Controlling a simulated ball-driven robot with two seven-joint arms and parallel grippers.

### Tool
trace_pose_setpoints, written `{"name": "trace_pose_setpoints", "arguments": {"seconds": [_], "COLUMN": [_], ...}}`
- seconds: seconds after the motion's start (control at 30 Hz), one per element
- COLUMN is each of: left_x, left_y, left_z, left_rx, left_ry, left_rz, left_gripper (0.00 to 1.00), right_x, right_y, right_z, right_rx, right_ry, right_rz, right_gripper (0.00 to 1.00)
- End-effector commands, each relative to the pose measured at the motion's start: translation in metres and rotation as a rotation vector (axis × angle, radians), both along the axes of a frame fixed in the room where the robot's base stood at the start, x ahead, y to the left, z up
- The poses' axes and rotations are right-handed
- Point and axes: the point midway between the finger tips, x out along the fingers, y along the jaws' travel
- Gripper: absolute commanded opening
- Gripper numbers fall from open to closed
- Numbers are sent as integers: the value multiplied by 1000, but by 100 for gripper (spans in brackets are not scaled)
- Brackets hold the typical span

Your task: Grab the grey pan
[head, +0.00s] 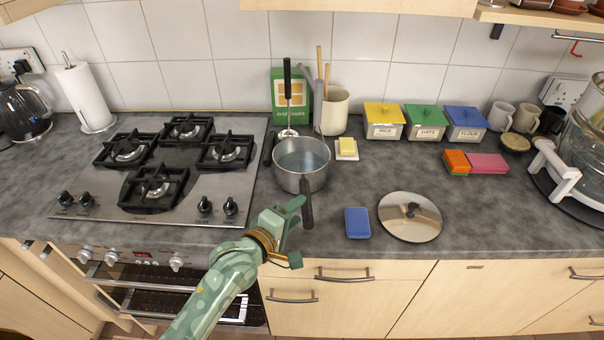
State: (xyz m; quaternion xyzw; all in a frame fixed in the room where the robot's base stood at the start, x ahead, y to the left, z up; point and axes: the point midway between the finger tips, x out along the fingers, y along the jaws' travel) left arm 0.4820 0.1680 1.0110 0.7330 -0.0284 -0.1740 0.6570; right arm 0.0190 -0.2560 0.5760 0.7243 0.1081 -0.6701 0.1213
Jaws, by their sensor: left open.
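The grey pan (301,178) stands on the dark worktop in the middle of the head view, right of the hob. It looks as if it holds clear liquid. Its black handle (307,208) points toward me, to the worktop's front edge. My left gripper (299,232) is open and empty at the front edge, just in front and left of the handle's end. Its upper finger shows close beside the handle; I cannot tell whether they touch. My right gripper is not in view.
A black-handled utensil (287,85) stands upright behind the pan. A butter dish (346,152) is close on its right. A blue sponge (357,223) and a round lid (410,217) lie right of the handle. The gas hob (240,185) is at left.

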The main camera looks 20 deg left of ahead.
Motion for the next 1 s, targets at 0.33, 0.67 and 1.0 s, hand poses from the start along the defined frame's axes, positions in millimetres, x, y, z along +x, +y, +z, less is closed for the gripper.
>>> {"name": "trace_pose_setpoints", "arguments": {"seconds": [0.33, 0.67, 1.0], "left_x": [45, 46, 46], "left_y": [-12, -12, -12], "left_z": [-5, -5, -5], "left_rx": [0, 1, 1], "left_ry": [0, 0, 1], "left_rz": [0, 0, 1], "left_gripper": [48, 17, 0], "right_x": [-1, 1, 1], "right_y": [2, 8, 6], "right_z": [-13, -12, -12], "right_rx": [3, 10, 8], "right_ry": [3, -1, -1], "right_rz": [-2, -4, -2], "right_gripper": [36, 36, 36]}}
